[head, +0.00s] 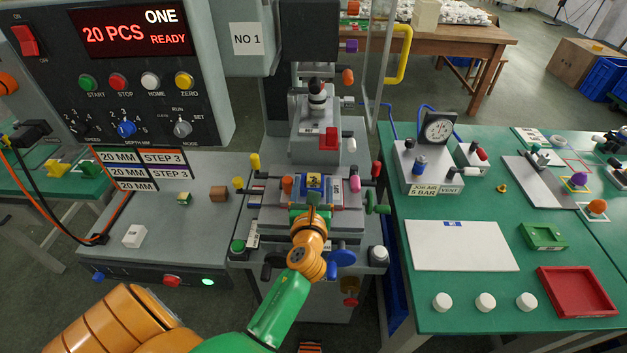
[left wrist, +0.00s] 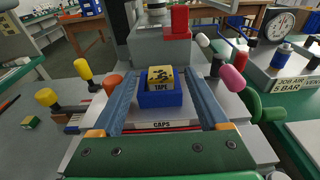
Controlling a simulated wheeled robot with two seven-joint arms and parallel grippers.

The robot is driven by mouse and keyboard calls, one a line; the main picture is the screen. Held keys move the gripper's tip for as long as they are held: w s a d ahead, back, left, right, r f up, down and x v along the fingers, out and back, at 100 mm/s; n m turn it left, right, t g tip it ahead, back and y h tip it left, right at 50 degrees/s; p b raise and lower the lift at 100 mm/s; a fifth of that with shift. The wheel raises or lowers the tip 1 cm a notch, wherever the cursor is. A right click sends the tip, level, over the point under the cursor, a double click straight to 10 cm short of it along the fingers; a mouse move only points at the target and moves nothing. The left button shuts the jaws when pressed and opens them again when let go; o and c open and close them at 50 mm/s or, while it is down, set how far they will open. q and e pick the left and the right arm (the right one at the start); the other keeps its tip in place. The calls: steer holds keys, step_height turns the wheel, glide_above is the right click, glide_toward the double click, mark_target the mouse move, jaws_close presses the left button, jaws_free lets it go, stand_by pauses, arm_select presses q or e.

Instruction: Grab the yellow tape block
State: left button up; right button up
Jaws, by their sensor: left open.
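The yellow tape block (left wrist: 160,77), with a black print and the word TAPE, sits in a small blue holder (left wrist: 160,99) on the pad printer's bed. In the head view the yellow block (head: 314,181) shows small at the bed's middle. My left gripper (head: 312,200) reaches in from the front, just before the block. In the left wrist view its two blue-grey fingers (left wrist: 162,86) are spread apart, one on each side of the block and holder, with nothing held. I cannot tell how high the fingertips are. My right gripper is in neither view.
A pink knob (head: 354,184), an orange knob (head: 287,184) and a green handwheel (head: 377,203) flank the bed. The printer head with a red block (head: 328,140) stands behind it. A green table (head: 470,290) with a white sheet and red tray lies to the right.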

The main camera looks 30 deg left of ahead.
arm_select(q)
steer(key=shift+w+a+f, duration=0.25)
steer(key=shift+w+a, duration=0.1)
steer(key=shift+w, duration=0.15)
steer(key=shift+s+d+r, duration=0.15)
steer(key=shift+s, duration=0.05)
steer(key=c, duration=0.4)
jaws_close()
